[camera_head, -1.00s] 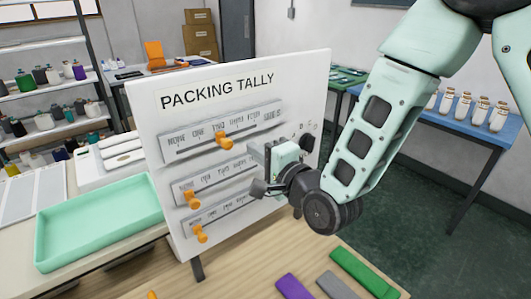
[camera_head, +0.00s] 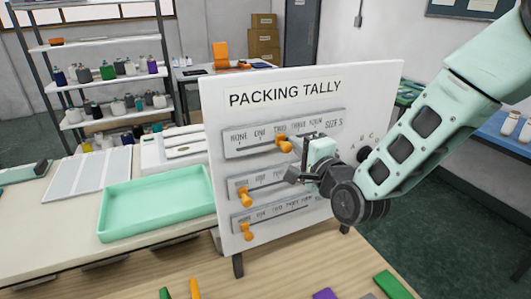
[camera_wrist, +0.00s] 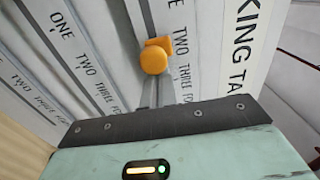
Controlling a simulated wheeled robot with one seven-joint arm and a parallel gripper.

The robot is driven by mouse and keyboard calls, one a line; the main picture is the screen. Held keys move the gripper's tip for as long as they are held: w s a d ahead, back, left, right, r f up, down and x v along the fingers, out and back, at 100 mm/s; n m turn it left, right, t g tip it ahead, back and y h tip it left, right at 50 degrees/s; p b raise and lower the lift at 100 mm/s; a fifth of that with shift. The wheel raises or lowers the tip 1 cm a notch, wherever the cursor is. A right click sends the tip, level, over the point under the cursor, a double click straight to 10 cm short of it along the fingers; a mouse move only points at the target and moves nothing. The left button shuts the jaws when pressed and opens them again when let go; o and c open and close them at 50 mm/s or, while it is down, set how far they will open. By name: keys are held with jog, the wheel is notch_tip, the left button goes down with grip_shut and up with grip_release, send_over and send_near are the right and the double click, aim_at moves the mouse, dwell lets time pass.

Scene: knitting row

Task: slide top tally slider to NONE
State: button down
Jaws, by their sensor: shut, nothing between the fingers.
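The white PACKING TALLY board (camera_head: 372,88) stands upright on the table. Its top slider, an orange knob (camera_head: 286,146), appears near TWO in the head view. My gripper (camera_head: 292,170) is shut and empty, just right of and below the top knob. Its fingers (camera_wrist: 156,93) point toward the knob in the wrist view; I cannot tell whether they touch it. The middle knob (camera_head: 244,198) and bottom knob (camera_head: 247,231) sit at the left ends of their tracks.
A mint tray (camera_head: 160,203) lies left of the board. A grey-white panel (camera_head: 92,175) and white trays (camera_head: 172,148) lie beyond it. Green (camera_head: 392,286) and purple (camera_head: 325,294) pieces lie on the wooden table in front.

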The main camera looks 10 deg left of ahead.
jog(key=shift+s+a+b, duration=0.45)
jog(key=shift+s+a, duration=0.45)
jog(key=shift+a, duration=0.45)
jog(key=shift+s+a+b, duration=0.5)
jog(key=shift+s+a, duration=0.45)
jog(key=shift+a, duration=0.45)
jog(key=shift+s+a+b, duration=0.45)
jog(key=shift+s+a, duration=0.45)
jog(key=shift+a, duration=0.45)
jog(key=shift+w+d, duration=0.1)
jog(key=shift+d, duration=0.05)
jog(key=shift+w+d+b, duration=0.25)
jog(key=shift+d+b, duration=0.15)
jog(key=b, duration=0.2)
send_near(257, 146)
jog(key=shift+v, duration=0.85)
